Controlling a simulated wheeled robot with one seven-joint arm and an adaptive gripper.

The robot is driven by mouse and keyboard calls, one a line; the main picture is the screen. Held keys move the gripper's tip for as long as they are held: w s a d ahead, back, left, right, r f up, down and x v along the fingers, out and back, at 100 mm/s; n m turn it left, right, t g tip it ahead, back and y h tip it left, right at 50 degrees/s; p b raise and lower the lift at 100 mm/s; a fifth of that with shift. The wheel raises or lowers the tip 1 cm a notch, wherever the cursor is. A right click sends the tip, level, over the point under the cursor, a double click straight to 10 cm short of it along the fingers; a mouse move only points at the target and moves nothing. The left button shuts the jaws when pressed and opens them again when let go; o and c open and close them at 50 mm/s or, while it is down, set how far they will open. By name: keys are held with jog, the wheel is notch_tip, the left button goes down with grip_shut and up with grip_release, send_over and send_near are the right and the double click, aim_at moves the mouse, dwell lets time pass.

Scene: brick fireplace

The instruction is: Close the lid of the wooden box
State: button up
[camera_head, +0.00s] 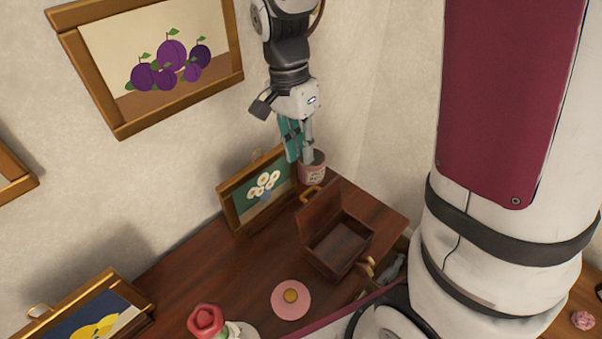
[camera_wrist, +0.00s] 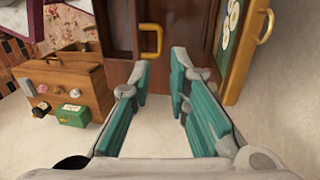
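The wooden box (camera_head: 341,262) stands on the dark wooden table with its inside showing and empty. Its lid (camera_head: 318,212) is open and stands up on the side facing my gripper, with a brass handle (camera_head: 311,194) at its top. In the wrist view the handle (camera_wrist: 151,41) shows just beyond the fingertips, with part of the box (camera_wrist: 117,25) behind it. My gripper (camera_head: 302,154) hangs above the far end of the table, behind the lid. Its teal fingers (camera_wrist: 161,72) are apart, with nothing between them, and do not appear to touch the handle.
A framed flower picture (camera_head: 262,187) leans beside the box, also at right in the wrist view (camera_wrist: 239,50). A pink round object (camera_head: 291,299) and a red flower-like item (camera_head: 206,320) are nearer. Bare tabletop (camera_head: 215,273) lies left.

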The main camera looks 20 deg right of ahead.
aim_at(308, 190)
jog(key=f, duration=0.3)
jog(key=s+f, duration=0.1)
jog(key=f, duration=0.5)
jog(key=shift+s+d, duration=0.25)
jog(key=shift+d, duration=0.05)
grip_shut()
